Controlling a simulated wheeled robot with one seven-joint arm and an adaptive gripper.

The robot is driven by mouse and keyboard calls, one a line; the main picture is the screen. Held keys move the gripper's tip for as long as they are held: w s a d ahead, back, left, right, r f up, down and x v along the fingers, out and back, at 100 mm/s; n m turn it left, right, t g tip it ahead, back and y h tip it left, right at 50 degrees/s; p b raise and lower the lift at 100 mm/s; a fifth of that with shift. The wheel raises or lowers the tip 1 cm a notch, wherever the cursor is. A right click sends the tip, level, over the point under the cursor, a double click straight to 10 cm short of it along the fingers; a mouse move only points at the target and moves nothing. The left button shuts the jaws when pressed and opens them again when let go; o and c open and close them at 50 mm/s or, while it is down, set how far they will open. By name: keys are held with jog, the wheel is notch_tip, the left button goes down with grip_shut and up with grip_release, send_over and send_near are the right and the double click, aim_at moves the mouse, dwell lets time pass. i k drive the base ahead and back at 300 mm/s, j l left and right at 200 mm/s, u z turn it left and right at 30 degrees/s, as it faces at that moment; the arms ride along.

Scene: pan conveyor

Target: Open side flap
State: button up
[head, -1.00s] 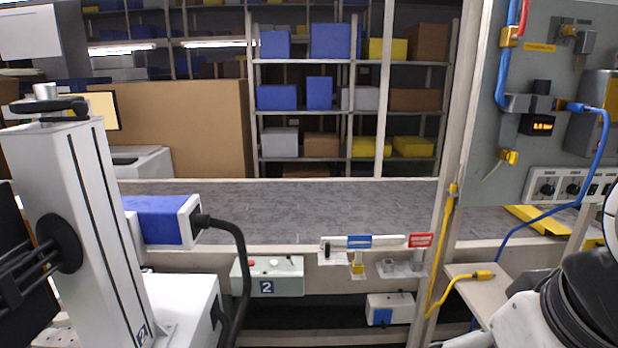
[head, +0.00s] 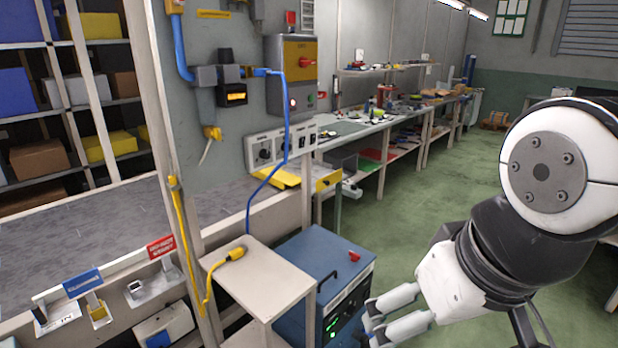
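No part is clearly marked as the side flap, so I cannot tell which one it is. A yellow plate (head: 277,177) lies at the right end of the grey conveyor belt (head: 75,235). A blue cabinet (head: 305,255) with a red piece (head: 354,257) on top and a dark, green-lit front panel (head: 345,312) stands right of a small pale table. My gripper (head: 374,321) is at the lower right, with its two white fingers apart and nothing seen between them. In the picture it is just right of the cabinet panel; whether it touches is not clear.
The small pale table (head: 260,276) holds a yellow plug and cable (head: 235,254). A grey control wall (head: 225,130) with a blue cable stands behind. A workbench (head: 375,125) runs to the back. Green floor (head: 430,185) is clear in the middle right.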

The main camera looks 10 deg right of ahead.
aim_at(322, 183)
jog(key=z, duration=0.3)
jog(key=i+l+u, duration=0.5)
jog(key=l, duration=0.4)
jog(key=i+l+u, duration=0.3)
jog(key=i+l, duration=0.15)
jog(key=i, duration=0.2)
jog(key=i+j, duration=0.1)
jog(key=i, duration=0.1)
